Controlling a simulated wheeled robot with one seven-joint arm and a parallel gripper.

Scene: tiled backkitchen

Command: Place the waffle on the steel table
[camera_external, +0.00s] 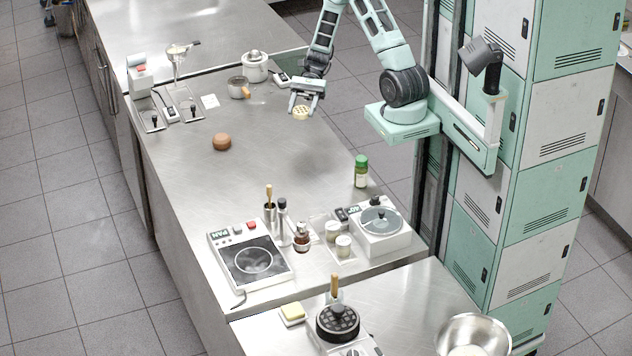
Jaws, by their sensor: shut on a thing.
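The waffle (300,112) is a small, pale yellow round piece with a grid of darker pits. My gripper (303,103) is shut on it and holds it over the right part of the steel table (185,200). The waffle appears raised above the tabletop, with a soft shadow on the steel below it. The fingers hide part of its upper edge.
A brown round item (222,142) sits left of centre. A green-capped bottle (361,172) stands near the right edge. The middle is clear.

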